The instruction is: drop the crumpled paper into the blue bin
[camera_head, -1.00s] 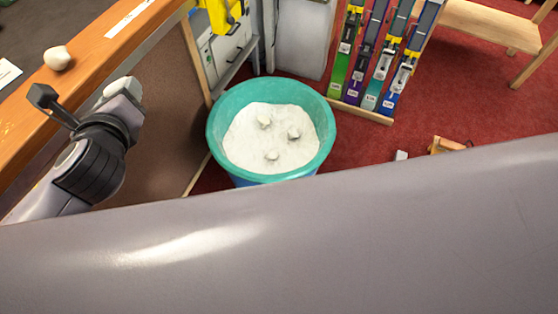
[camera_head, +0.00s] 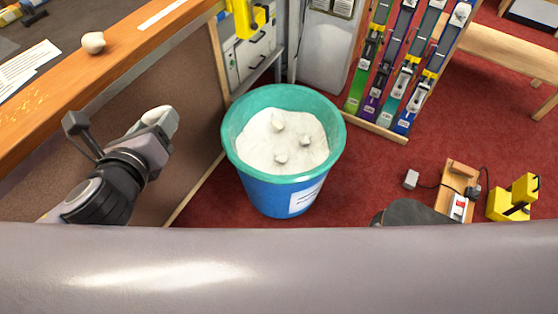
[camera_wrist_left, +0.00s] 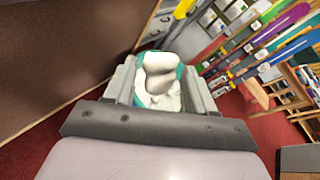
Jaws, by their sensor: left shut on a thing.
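The blue bin (camera_head: 265,190) stands on the red floor in the head view, with a teal rim and a white lining holding several pale lumps. My left gripper (camera_head: 158,128) is left of the bin, apart from its rim, near the bench's side panel. It is shut on the crumpled paper (camera_head: 164,117), a whitish lump at its tip. In the left wrist view the paper (camera_wrist_left: 158,72) sits between the fingers, with parts of the bin's teal rim (camera_wrist_left: 139,88) showing behind it. My right gripper is not in view.
Another pale lump (camera_head: 93,43) lies on the wooden bench top (camera_head: 125,45) at left. A rack of coloured strips (camera_head: 400,75) stands behind the bin on the right. A yellow thing (camera_head: 514,199) and a wooden block (camera_head: 455,190) are on the floor at right.

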